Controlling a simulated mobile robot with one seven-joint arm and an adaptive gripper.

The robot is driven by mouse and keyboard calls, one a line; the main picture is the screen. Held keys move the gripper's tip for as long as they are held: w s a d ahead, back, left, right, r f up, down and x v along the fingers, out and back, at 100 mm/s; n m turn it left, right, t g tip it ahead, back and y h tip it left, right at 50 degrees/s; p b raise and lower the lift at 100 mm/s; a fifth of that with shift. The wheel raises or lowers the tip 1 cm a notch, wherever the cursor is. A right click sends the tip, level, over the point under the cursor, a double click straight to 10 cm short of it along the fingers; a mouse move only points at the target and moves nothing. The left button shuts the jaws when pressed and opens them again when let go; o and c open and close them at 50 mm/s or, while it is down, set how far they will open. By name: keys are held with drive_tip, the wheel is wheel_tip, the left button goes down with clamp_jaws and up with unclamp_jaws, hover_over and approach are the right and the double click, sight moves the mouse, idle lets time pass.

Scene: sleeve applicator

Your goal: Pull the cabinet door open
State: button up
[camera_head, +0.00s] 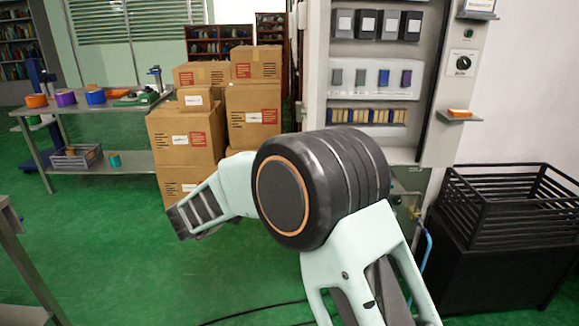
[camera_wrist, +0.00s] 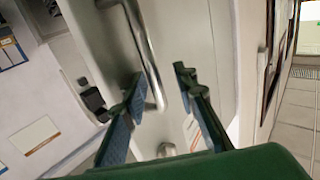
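The cabinet (camera_head: 317,75) stands right of centre in the head view, with rows of electrical modules (camera_head: 375,77) showing inside its frame. In the wrist view a pale door panel (camera_wrist: 200,35) carries a long, bent metal bar handle (camera_wrist: 148,60). My gripper (camera_wrist: 160,80) is open, with one dark green finger on each side of the handle's lower part. The fingers look apart from the bar, but contact is hard to tell. How far the door stands open is unclear.
A black slatted crate (camera_head: 515,205) stands right of the cabinet. Cardboard boxes (camera_head: 185,140) are stacked to the left. A workbench (camera_head: 75,110) with coloured rolls is farther left. A small shelf (camera_head: 459,116) juts out at the cabinet's right. Green floor (camera_head: 100,250) is clear at left.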

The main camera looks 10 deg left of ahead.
drive_tip(key=shift+s, duration=0.1)
drive_tip(key=v, duration=1.1)
drive_tip(key=shift+s+a, duration=0.2)
drive_tip(key=shift+s, duration=0.15)
